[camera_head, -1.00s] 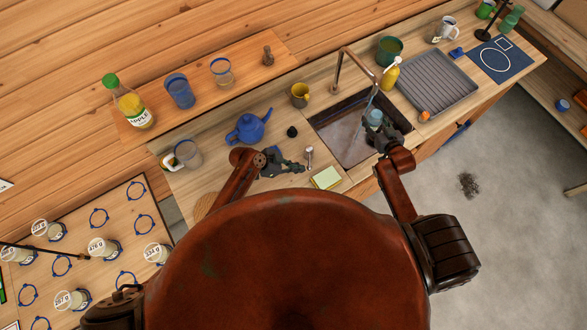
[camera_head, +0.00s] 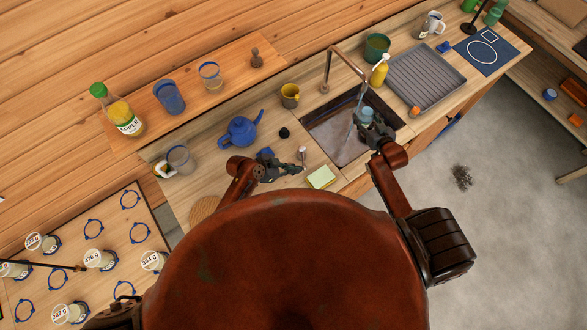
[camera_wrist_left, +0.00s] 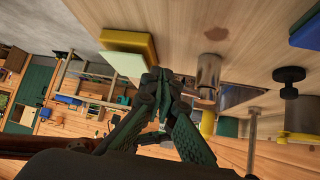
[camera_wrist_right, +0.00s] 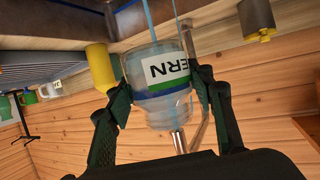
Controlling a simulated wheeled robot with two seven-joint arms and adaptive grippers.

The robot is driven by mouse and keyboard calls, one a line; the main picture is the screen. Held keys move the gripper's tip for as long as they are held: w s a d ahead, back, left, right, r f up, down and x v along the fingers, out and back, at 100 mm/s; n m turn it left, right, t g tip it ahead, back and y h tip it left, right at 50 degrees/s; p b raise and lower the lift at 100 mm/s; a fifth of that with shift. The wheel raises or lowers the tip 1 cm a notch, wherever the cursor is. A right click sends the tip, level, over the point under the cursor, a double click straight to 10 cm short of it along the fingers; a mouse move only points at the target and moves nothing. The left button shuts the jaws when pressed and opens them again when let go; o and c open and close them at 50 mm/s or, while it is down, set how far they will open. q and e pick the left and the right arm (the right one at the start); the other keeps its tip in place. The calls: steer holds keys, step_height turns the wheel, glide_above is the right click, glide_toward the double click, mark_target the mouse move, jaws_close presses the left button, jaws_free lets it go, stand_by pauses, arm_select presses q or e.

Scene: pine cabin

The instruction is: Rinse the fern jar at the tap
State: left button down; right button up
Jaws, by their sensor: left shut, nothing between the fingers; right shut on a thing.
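The fern jar (camera_head: 367,114) is a clear jar with a blue and a green band and a label ending in "ERN", seen in the right wrist view (camera_wrist_right: 158,85). My right gripper (camera_head: 370,126) is shut around its sides and holds it in the sink (camera_head: 340,150), below the tap (camera_head: 329,68). A thin blue water stream (camera_head: 357,98) comes down at the jar, and blue streaks show beside it in the right wrist view. My left gripper (camera_head: 294,167) is shut and empty over the counter, left of the sponge (camera_head: 321,178).

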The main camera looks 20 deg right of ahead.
arm_select(q)
steer(key=shift+s+d+n+t, duration=0.4)
steer(key=shift+d+n+t, duration=0.2)
steer(key=shift+n, duration=0.05)
steer(key=shift+s+d+n+t, duration=0.35)
steer(key=shift+d+n+t, duration=0.25)
steer(key=shift+n, duration=0.05)
arm_select(e)
steer(key=shift+r, duration=0.1)
arm_select(q)
steer(key=shift+s+d, duration=0.15)
steer(key=shift+d, duration=1.05)
steer(key=shift+s, duration=0.1)
steer(key=shift+s+a+f, duration=0.1)
steer(key=shift+a, duration=0.3)
steer(key=a, duration=0.1)
steer(key=s+a, duration=0.1)
steer(key=a, duration=0.1)
steer(key=shift+s+f, duration=0.3)
steer(key=shift+s, duration=0.05)
steer(key=s+v, duration=0.1)
steer(key=v, duration=0.8)
steer(key=shift+s+d+r, duration=0.15)
steer(key=shift+s+r, duration=0.15)
steer(key=shift+r, duration=0.15)
